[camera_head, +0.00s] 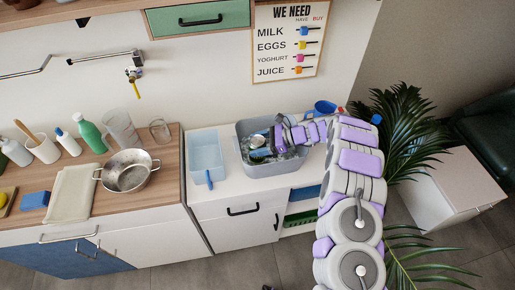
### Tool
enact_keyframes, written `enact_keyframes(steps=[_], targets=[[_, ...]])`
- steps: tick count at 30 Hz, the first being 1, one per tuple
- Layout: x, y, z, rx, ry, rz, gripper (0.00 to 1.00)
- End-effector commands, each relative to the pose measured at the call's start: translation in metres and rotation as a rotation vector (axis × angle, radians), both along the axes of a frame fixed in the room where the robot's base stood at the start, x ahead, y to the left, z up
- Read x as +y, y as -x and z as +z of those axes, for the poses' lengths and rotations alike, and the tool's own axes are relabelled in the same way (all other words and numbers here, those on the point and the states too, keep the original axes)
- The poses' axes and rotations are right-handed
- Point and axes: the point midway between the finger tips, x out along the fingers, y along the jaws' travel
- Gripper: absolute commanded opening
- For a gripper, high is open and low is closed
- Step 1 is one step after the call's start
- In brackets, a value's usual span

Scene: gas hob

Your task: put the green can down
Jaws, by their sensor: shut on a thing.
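My gripper (276,138) is at the end of my white and purple arm, which comes in from the lower right. It is over or inside the grey tub (241,127) on the white counter. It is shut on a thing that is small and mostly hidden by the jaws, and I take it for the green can. I cannot clearly make out the can's colour or whether it touches the tub. A round silvery item (257,140) shows just left of the jaws, among other small things in the tub.
A light blue bin (206,152) stands left of the tub, and a blue mug (324,107) behind my arm. A plant (400,120) stands at right.

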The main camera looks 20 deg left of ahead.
Motion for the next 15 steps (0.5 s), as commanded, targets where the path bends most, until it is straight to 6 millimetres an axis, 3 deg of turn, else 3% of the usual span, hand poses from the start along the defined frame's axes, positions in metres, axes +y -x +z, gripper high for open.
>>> enact_keyframes(steps=[4,14,15], targets=[[0.000,0.000,-0.019,0.000,0.000,0.000,0.28],[0.001,0.000,-0.021,0.001,0.001,0.001,0.28],[0.001,0.000,-0.021,0.001,0.001,0.001,0.77]])
